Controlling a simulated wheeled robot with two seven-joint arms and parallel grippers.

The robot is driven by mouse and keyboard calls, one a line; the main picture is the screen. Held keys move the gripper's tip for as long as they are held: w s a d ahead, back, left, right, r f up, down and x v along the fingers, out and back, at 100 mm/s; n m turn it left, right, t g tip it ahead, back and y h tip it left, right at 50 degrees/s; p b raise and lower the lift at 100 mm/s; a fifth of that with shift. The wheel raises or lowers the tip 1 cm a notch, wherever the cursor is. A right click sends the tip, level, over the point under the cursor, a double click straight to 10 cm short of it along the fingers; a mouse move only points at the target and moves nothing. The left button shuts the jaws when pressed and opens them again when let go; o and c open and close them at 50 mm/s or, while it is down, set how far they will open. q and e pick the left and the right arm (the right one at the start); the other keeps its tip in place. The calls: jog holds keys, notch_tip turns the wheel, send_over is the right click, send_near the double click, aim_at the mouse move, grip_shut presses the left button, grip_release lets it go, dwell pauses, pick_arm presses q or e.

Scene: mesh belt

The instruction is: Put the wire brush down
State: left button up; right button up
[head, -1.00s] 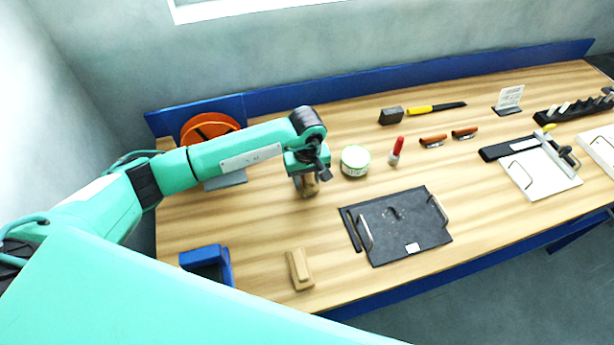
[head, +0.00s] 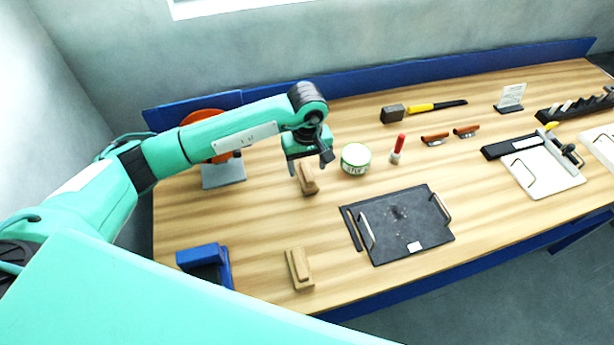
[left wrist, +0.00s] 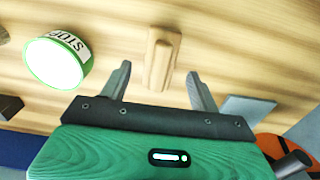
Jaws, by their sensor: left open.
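The wire brush, seen as a wooden stepped block (head: 307,178), lies on the wooden table left of the green-and-white tin (head: 356,159). Its bristles cannot be made out. My left gripper (head: 309,165) is open and empty, above and close to the brush. In the left wrist view the brush (left wrist: 161,58) lies beyond the open fingertips (left wrist: 159,70), with a gap on both sides. The tin (left wrist: 57,60) is to its left there. My right gripper is not in view.
A second wooden block (head: 299,269) lies near the front edge, beside a blue holder (head: 206,262). A black plate with handles (head: 405,226) lies to the right. An orange disc (head: 206,125) on a grey base stands behind my arm. Bare table surrounds the brush.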

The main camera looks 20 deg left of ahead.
aim_at(307, 173)
pick_arm(q)
notch_tip(307, 173, up, 7)
jog(key=b, duration=0.1)
jog(key=shift+f, duration=0.2)
dwell(0.5)
